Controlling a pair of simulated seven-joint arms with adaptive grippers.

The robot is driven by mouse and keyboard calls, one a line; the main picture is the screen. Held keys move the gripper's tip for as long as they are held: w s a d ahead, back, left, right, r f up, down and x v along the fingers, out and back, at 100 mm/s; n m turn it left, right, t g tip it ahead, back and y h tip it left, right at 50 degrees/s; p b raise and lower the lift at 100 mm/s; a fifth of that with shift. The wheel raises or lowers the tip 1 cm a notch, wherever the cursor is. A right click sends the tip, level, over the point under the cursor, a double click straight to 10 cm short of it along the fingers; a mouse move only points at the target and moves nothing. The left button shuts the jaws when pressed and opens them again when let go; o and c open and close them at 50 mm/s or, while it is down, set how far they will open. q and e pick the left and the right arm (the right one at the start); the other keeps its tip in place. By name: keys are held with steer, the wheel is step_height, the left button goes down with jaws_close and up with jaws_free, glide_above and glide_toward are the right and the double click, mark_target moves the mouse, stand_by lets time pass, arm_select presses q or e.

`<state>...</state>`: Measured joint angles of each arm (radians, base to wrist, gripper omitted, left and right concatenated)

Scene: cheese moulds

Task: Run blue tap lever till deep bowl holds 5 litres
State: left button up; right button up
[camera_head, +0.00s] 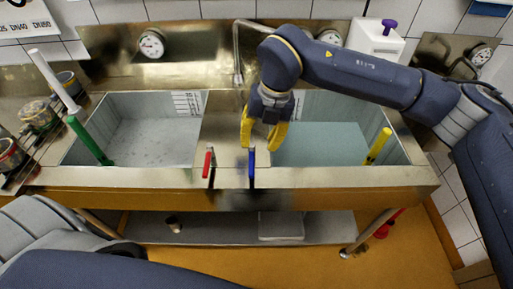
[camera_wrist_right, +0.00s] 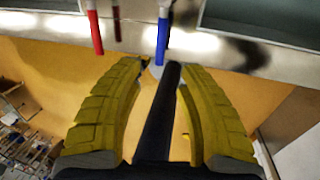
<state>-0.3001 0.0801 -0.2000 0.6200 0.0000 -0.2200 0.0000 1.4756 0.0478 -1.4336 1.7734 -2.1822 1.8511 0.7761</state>
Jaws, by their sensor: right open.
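The blue tap lever (camera_head: 251,165) stands upright at the front middle of the steel sink unit, beside the red lever (camera_head: 209,163). My right gripper (camera_head: 261,143) is open and empty, pointing down just behind the blue lever. In the right wrist view, the blue lever (camera_wrist_right: 162,38) shows just beyond the open yellow fingertips (camera_wrist_right: 163,66). The left basin (camera_head: 150,135) shows a grey speckled floor. The right basin (camera_head: 325,140) shows a flat pale blue-green surface; I cannot tell whether it is water. I cannot tell which is the deep bowl. My left gripper is out of view.
A bent steel spout (camera_head: 237,50) rises behind the middle divider. A green-handled tool (camera_head: 88,138) leans in the left basin and a yellow-handled one (camera_head: 379,143) in the right. Tins (camera_head: 38,115) crowd the left counter. A white container (camera_head: 376,42) stands at the back right.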

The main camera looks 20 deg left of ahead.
steer(key=shift+d+r, duration=0.15)
steer(key=shift+r, duration=0.5)
stand_by(1.4)
